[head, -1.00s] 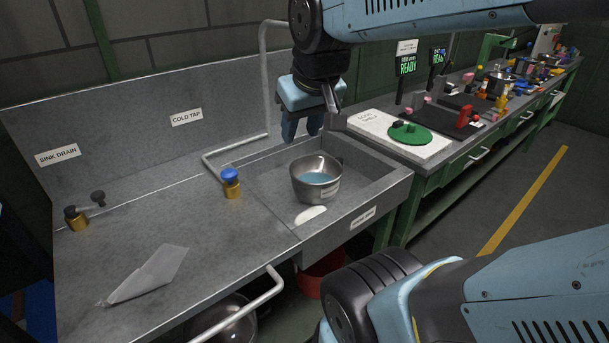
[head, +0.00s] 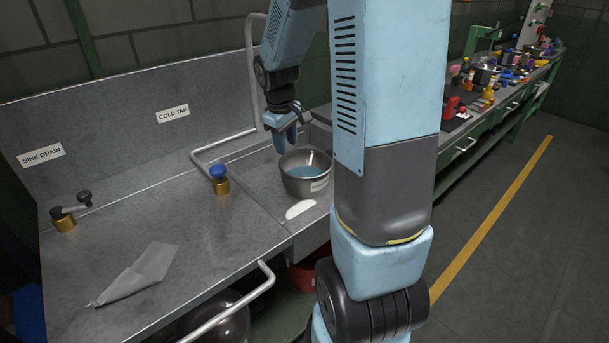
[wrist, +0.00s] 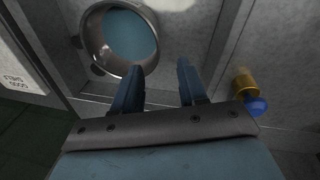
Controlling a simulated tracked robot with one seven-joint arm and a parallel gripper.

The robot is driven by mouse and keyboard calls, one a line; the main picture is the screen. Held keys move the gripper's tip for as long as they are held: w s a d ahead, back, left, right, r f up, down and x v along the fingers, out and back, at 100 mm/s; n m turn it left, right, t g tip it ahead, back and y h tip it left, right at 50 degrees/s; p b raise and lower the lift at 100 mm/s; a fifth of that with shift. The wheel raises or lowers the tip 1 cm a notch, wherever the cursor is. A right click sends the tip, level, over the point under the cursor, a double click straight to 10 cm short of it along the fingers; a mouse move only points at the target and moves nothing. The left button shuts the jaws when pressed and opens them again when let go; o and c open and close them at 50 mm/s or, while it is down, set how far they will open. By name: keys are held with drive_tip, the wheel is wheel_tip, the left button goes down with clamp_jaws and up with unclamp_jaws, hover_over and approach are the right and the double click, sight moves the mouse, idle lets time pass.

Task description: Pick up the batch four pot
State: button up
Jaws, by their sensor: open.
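My gripper (head: 284,143) is open and empty, above and just left of the pot's rim in the head view. In the wrist view the pot (wrist: 120,42) is at the upper left, and my gripper (wrist: 158,66) has its fingers apart, with the left fingertip close to the rim. I see nothing between the fingers.
A blue-topped brass tap valve (head: 219,179) stands left of the sink; it also shows in the wrist view (wrist: 251,94). A grey pipe (head: 250,75) rises behind. My arm hides the sink's right side. A cluttered bench (head: 490,95) runs back right.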

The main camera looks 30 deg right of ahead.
approach(295, 194)
drive_tip(key=shift+n+g, duration=0.3)
drive_tip(key=shift+n, duration=0.1)
drive_tip(key=f, duration=0.1)
drive_tip(key=w+f, duration=0.1)
drive_tip(key=f, duration=0.1)
drive_tip(key=d+f, duration=0.1)
drive_tip(key=f, duration=0.1)
drive_tip(key=shift+w+f, duration=0.25)
drive_tip(key=shift+w, duration=0.15)
drive_tip(key=shift+c, duration=0.4)
clamp_jaws()
idle(0.8)
